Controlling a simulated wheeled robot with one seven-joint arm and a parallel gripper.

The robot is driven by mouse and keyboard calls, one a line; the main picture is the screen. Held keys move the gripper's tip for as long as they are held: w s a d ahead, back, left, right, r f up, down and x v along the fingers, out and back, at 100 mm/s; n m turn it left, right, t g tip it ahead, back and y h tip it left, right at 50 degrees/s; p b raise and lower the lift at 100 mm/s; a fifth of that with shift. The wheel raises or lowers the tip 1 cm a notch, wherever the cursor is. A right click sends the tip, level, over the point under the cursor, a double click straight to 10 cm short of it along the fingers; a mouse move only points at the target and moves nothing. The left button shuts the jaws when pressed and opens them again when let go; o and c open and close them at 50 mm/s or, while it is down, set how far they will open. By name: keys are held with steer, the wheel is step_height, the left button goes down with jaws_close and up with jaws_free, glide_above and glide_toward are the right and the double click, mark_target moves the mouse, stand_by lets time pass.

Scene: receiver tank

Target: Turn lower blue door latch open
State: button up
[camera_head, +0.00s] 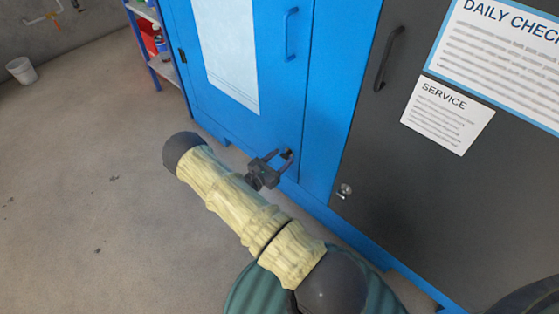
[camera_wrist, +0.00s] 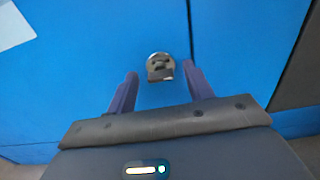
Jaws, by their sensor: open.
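The blue door (camera_head: 240,95) stands in the upper middle of the head view, with its lower latch near the bottom right edge. In the wrist view the latch (camera_wrist: 160,67) is a round metal plate with a dark piece on its lower part, beside a vertical door seam. My gripper (camera_head: 280,156) is at the latch and partly hides it in the head view. In the wrist view my gripper (camera_wrist: 160,78) is open, its two fingers either side of the latch's lower part. I cannot tell whether the fingers touch it.
A blue handle (camera_head: 290,35) is higher on the blue door. A dark grey door (camera_head: 380,140) to the right has a black handle (camera_head: 388,58) and its own lower latch (camera_head: 344,190). A shelf (camera_head: 165,72) stands left of the cabinet.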

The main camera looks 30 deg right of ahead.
steer(key=c, duration=1)
steer(key=shift+a+n+p, duration=0.1)
steer(key=shift+n+p, duration=0.2)
steer(key=n+p, duration=0.2)
steer(key=n, duration=0.1)
steer(key=shift+r, duration=0.1)
steer(key=n+p, duration=0.2)
steer(key=n, duration=0.2)
steer(key=shift+w+n+p, duration=0.1)
steer(key=shift+n+p, duration=0.2)
steer(key=shift+f+n+p, duration=0.2)
steer(key=shift+n+p, duration=0.1)
steer(key=shift+n, duration=2.15)
steer(key=shift+f+n+p, duration=0.15)
steer(key=shift+n+p, duration=0.15)
steer(key=shift+n, duration=2.15)
